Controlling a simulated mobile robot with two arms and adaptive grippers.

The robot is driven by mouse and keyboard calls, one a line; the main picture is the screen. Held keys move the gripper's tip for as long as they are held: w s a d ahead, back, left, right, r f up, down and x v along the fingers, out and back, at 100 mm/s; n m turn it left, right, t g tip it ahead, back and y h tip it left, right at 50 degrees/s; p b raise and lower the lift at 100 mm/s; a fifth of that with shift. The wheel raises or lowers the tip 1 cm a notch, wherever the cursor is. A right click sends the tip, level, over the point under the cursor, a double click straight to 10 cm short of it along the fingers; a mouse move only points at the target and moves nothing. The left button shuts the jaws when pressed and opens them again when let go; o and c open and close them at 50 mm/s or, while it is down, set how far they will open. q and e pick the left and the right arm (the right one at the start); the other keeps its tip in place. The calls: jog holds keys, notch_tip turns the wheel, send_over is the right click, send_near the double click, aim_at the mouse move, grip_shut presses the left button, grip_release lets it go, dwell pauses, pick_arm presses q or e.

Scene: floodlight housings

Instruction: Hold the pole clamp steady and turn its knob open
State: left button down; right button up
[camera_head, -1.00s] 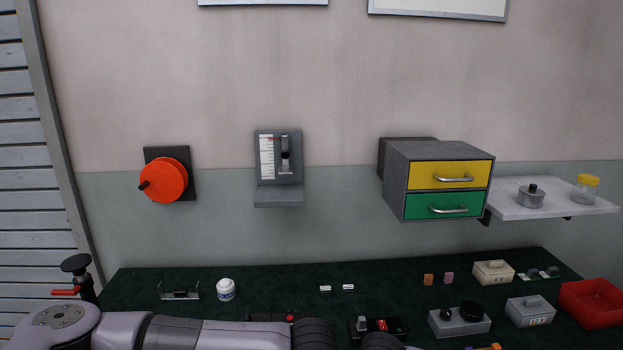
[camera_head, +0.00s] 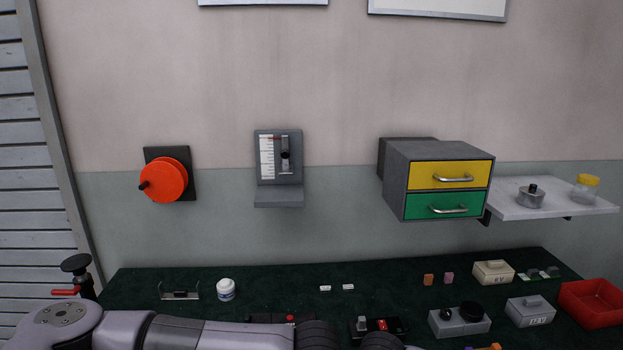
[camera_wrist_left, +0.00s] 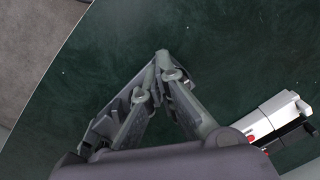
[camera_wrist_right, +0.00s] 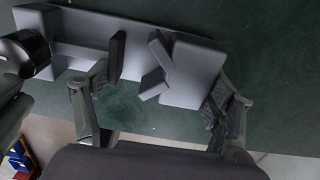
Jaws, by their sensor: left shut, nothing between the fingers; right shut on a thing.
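In the right wrist view a grey clamp-like body (camera_wrist_right: 195,65) with a long bar and an end block lies over the green mat; I take it to be the pole clamp. My right gripper (camera_wrist_right: 162,82) has its fingers on either side of it and is shut on it. Dark angled plates show between the fingers. A black round part (camera_wrist_right: 30,45) at the left end may be the knob; I cannot tell for sure. My left gripper (camera_wrist_left: 160,58) is shut and empty above the mat, its fingertips together. The clamp is not visible in the head view.
A silver and black device with red (camera_wrist_left: 278,115) lies right of my left gripper. The green bench (camera_head: 260,285) holds a white jar (camera_head: 226,289), a grey box with black knobs (camera_head: 460,320) and a red bin (camera_head: 592,303). A drawer cabinet (camera_head: 395,185) hangs on the wall.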

pick_arm(q)
jog(key=r, duration=0.5)
jog(key=shift+d+r, duration=0.2)
jog(key=shift+r, duration=0.1)
pick_arm(e)
jog(key=o, duration=1.3)
